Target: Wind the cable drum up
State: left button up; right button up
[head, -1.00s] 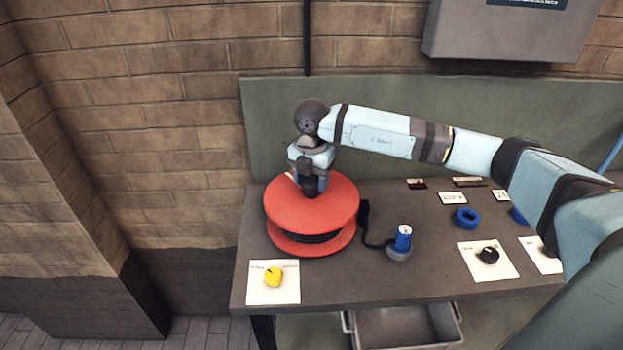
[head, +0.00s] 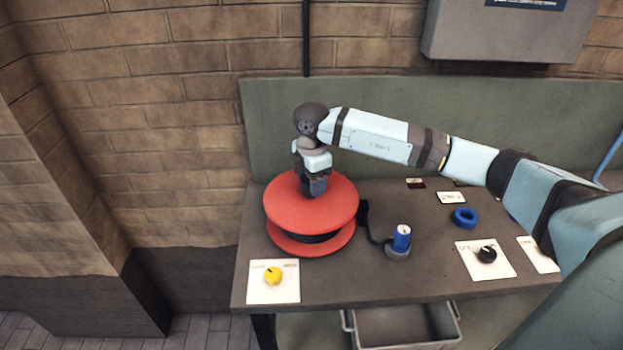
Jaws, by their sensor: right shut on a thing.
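The red cable drum (head: 285,213) sits on the left part of the grey workbench, with dark cable wound between its two flanges. A dark cable (head: 366,222) runs from its right side to a blue and grey plug (head: 400,240) standing on the bench. My right gripper (head: 316,192) points down at the top of the drum. It is shut on a part of the drum there, which the gripper itself hides. My left gripper is not in view.
A yellow knob (head: 272,275) on a white plate lies in front of the drum. A black knob (head: 487,254) and a blue ring (head: 464,217) are to the right. A grey bin (head: 400,327) stands below the bench. A wall box (head: 500,35) hangs above.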

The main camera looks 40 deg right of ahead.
dwell(0.4)
jog(key=o, duration=1.3)
notch_tip(320, 180, up, 14)
jog(key=b, duration=0.1)
jog(key=shift+f, duration=0.1)
